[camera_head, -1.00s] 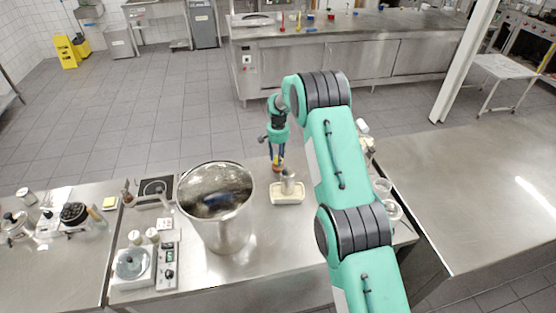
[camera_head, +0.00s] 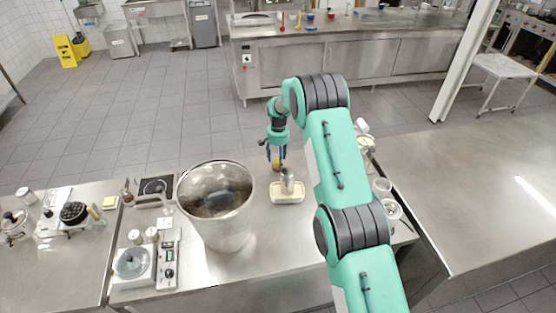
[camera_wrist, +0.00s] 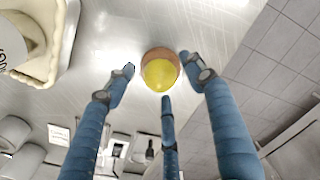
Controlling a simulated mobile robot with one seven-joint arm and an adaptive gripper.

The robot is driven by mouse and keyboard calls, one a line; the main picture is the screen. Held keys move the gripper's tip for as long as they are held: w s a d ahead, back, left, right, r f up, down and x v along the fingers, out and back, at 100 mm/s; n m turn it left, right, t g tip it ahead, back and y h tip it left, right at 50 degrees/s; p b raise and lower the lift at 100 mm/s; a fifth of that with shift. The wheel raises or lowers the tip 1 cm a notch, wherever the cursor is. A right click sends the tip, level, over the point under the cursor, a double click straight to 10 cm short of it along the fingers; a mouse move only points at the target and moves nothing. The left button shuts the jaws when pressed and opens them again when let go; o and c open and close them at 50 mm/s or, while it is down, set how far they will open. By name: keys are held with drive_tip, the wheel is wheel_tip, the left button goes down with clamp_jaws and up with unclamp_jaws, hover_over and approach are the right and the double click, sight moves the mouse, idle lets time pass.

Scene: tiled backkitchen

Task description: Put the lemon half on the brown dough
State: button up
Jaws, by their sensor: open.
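The yellow lemon half (camera_wrist: 159,76) rests against the brown dough (camera_wrist: 161,52) in the wrist view, covering part of it; the brown edge shows around its far side. In the head view the small lemon half (camera_head: 276,163) shows just below my gripper (camera_head: 277,156), left of the cream tray. In the wrist view the blue fingers of my gripper (camera_wrist: 160,80) are spread apart around the lemon half and dough. The gripper is open and holds nothing.
The cream tray (camera_head: 287,198) with a metal tin (camera_head: 287,181) stands close by on the steel table. A large steel pot (camera_head: 215,235) stands to the left. Scales and jars are further left. A bowl and glassware lie right, behind my arm.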

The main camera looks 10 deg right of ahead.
drive_tip(key=shift+r, duration=0.15)
wheel_tip(320, 180, up, 12)
idle(0.7)
drive_tip(key=shift+r, duration=0.1)
idle(0.6)
drive_tip(key=s+r+n+t, duration=0.1)
drive_tip(key=s+r, duration=1.1)
drive_tip(key=r, duration=0.4)
drive_tip(key=s+r+n+t, duration=0.2)
drive_tip(key=s+r, duration=1.1)
drive_tip(key=r, duration=0.2)
drive_tip(key=s+a+r+n+t, duration=0.1)
drive_tip(key=s+r, duration=0.2)
drive_tip(key=s, duration=0.6)
drive_tip(key=s+r, duration=0.3)
drive_tip(key=s, duration=0.7)
drive_tip(key=s+f+n+t, duration=0.1)
drive_tip(key=s+f, duration=0.3)
drive_tip(key=s, duration=1.3)
drive_tip(key=shift+s+n+t, duration=0.15)
drive_tip(key=shift+n+t, duration=0.15)
